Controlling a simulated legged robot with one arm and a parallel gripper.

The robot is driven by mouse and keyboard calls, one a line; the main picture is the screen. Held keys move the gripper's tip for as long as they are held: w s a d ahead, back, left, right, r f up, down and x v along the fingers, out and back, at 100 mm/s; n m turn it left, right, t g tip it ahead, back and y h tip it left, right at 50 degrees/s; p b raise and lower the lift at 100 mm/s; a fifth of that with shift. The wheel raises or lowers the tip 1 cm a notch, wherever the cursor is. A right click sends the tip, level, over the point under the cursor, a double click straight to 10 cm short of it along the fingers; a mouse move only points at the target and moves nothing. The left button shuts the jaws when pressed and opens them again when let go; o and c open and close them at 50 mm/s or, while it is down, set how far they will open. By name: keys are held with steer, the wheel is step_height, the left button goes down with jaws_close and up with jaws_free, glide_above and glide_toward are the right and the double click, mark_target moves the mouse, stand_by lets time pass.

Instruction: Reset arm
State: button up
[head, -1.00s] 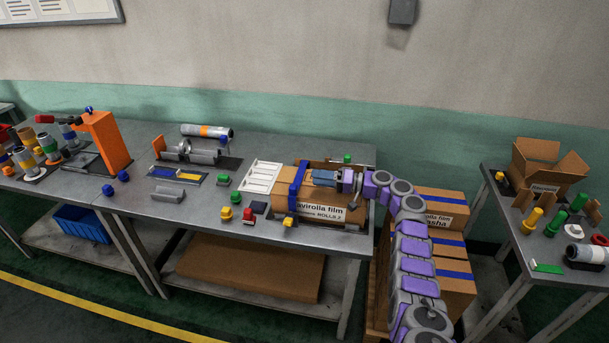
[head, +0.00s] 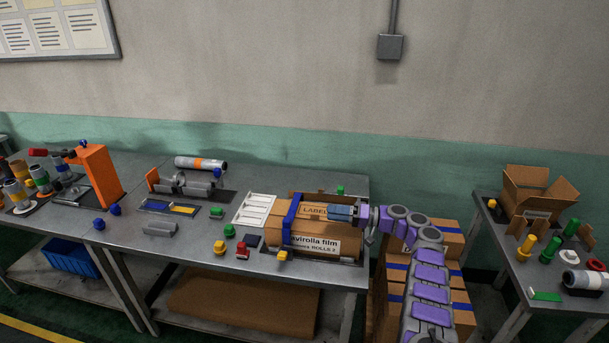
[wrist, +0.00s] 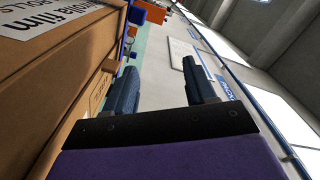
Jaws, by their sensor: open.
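My gripper (head: 341,213) is at the right end of the labelled cardboard box (head: 312,246) on the table, just over its top in the head view. The box says film rolls and has a blue band around its left part. In the wrist view my gripper (wrist: 163,90) shows two dark blue fingers spread apart with nothing between them. The box (wrist: 45,75) fills the left side of that view, close to the left finger. My purple and grey arm comes up from the lower right in the head view.
A metal table (head: 130,240) holds a white rack (head: 254,210), coloured buttons, a film roll (head: 201,163) and an orange stand (head: 101,175). Stacked cartons (head: 450,275) stand right of the table. A second table with an open carton (head: 538,195) is at the far right.

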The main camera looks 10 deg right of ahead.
steer(key=s+a+r+m+g+h, duration=0.2)
steer(key=a+r+g+h, duration=0.15)
steer(key=a+r, duration=0.55)
steer(key=s+a+r+g+h, duration=0.15)
steer(key=s+a, duration=0.25)
steer(key=s, duration=0.4)
steer(key=s+a+r+g+h, duration=0.1)
steer(key=s+a+r+h, duration=0.2)
steer(key=s+a, duration=0.3)
steer(key=s+r+g+h, duration=0.15)
steer(key=s+h, duration=0.25)
steer(key=s, duration=1.8)
steer(key=s+d+f+h, duration=0.2)
steer(key=s, duration=0.8)
steer(key=s+d+f+g+h, duration=0.1)
steer(key=s+d+f+h, duration=0.1)
steer(key=s, duration=0.8)
steer(key=shift+s+d+n+h, duration=0.3)
steer(key=shift+s+d, duration=0.1)
steer(key=shift+d, duration=0.45)
